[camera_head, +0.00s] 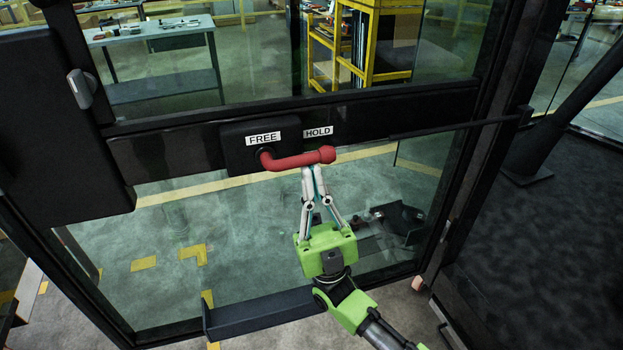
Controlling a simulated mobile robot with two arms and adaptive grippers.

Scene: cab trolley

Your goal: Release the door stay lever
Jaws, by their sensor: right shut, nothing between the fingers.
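The red door stay lever (295,161) is on a black box (235,157) on the door's dark crossbar. It runs from its pivot below the FREE label (263,138) to a rounded knob at the right, below the HOLD label (318,131). It lies almost level, its right end slightly higher. My right gripper (313,168), green with pale fingers, comes up from below. Its fingers are shut and empty, with their tips at the lever's underside near the knob. I cannot tell whether they touch it. My left gripper is not in view.
The glazed door has a dark frame and a thin black rod (455,127) at the right of the crossbar. A dark ledge (262,311) crosses its bottom. A grey-topped table (150,33) and yellow rack (362,45) show through the glass. Dark flooring lies at the right.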

